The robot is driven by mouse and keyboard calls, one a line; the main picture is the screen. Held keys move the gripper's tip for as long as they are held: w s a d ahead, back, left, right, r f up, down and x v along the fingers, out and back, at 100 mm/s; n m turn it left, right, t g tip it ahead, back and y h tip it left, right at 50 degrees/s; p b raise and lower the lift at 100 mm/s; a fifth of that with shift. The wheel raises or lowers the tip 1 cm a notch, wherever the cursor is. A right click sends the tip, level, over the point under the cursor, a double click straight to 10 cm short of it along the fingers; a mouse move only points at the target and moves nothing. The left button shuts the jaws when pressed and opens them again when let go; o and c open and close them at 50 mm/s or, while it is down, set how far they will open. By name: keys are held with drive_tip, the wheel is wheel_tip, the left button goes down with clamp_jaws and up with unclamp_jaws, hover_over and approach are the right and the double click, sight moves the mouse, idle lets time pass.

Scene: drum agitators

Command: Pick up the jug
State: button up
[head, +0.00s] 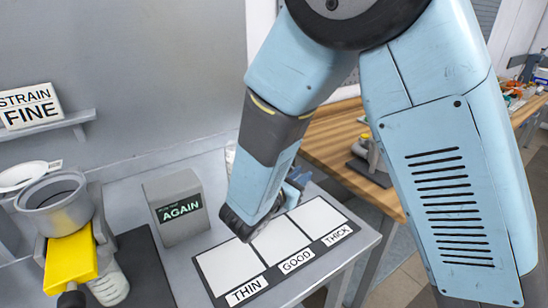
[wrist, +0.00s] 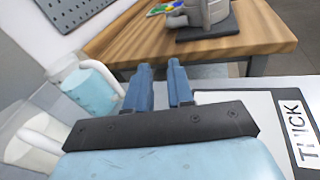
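In the wrist view, a clear jug with light blue contents (wrist: 88,92) and a white handle stands at the left. A second pale, cream-coloured vessel (wrist: 30,145) with a white handle is nearer, at the lower left. My gripper (wrist: 160,66) has two blue fingers with a narrow gap between them and nothing in it. Both vessels are left of the fingers and apart from them. In the head view, my gripper (head: 297,181) is low over the far side of the card board, partly hidden by my arm. A clear rim (head: 230,152) shows behind my arm; the rest is hidden.
The board (head: 213,288) has blank panels labelled THIN, GOOD and THICK. A grey AGAIN box (head: 180,211) stands left of it.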

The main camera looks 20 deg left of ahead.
drive_tip(key=s+a+f+n+y, duration=0.1)
drive_tip(key=a, duration=0.1)
drive_tip(key=s+a+f+n+t+y, duration=0.1)
drive_tip(key=a+n, duration=0.1)
drive_tip(key=a, duration=0.1)
drive_tip(key=s+a+f+n+t+y, duration=0.1)
drive_tip(key=a+y, duration=0.1)
drive_tip(key=a, duration=0.1)
drive_tip(key=shift+s+f+n, duration=0.1)
drive_tip(key=shift+f+n, duration=0.2)
drive_tip(key=shift+f, duration=0.05)
drive_tip(key=shift+w, duration=0.2)
drive_tip(key=w, duration=0.5)
drive_tip(key=w+d, duration=0.1)
drive_tip(key=w, duration=0.1)
drive_tip(key=shift+w, duration=0.4)
drive_tip(key=shift+w+d, duration=0.25)
drive_tip(key=shift+w, duration=1.1)
drive_tip(key=shift+w+d, duration=0.2)
drive_tip(key=shift+w, duration=1.1)
drive_tip(key=shift+r, duration=0.1)
drive_tip(key=shift+c, duration=0.4)
clamp_jaws()
